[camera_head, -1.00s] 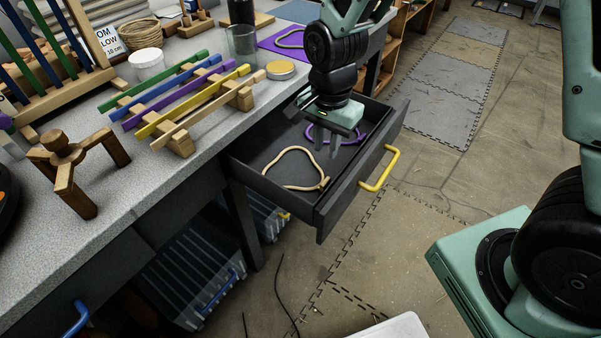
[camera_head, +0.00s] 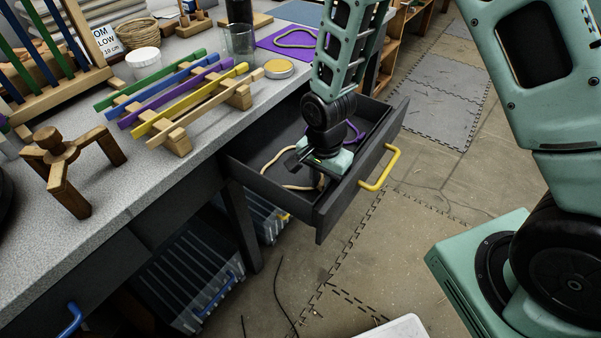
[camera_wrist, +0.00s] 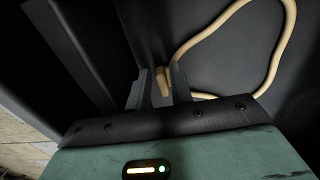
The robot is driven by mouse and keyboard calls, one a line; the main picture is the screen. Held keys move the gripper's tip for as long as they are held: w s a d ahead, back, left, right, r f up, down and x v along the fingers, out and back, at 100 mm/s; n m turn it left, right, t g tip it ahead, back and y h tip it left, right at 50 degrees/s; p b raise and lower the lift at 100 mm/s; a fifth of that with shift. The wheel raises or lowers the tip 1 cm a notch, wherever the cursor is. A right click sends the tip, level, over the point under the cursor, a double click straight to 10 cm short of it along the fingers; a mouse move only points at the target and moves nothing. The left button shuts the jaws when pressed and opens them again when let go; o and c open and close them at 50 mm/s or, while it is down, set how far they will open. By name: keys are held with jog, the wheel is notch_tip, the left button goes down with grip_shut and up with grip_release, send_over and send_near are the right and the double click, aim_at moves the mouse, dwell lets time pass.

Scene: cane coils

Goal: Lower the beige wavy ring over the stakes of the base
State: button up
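A beige wavy ring (camera_head: 290,187) lies in the open dark drawer (camera_head: 345,198); it also shows in the wrist view (camera_wrist: 286,45). My gripper is low in the drawer at the ring's right end, its fingers mostly hidden in the head view. In the wrist view my gripper (camera_wrist: 158,88) has its fingers apart, with a short part of the ring between them. Firm contact on both sides cannot be seen. A wooden frame with slanted green and blue stakes (camera_head: 22,62) stands at the bench's upper left; whether it is the task's base is unclear.
A purple ring (camera_head: 352,130) lies deeper in the drawer, partly behind my arm. The drawer's yellow handle (camera_head: 380,170) sticks out in front. On the bench are a rack of coloured sticks (camera_head: 180,95), a three-legged wooden piece (camera_head: 62,165), and another beige ring (camera_head: 292,38) on a purple mat.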

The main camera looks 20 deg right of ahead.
grip_shut()
jog(key=shift+r, duration=0.15)
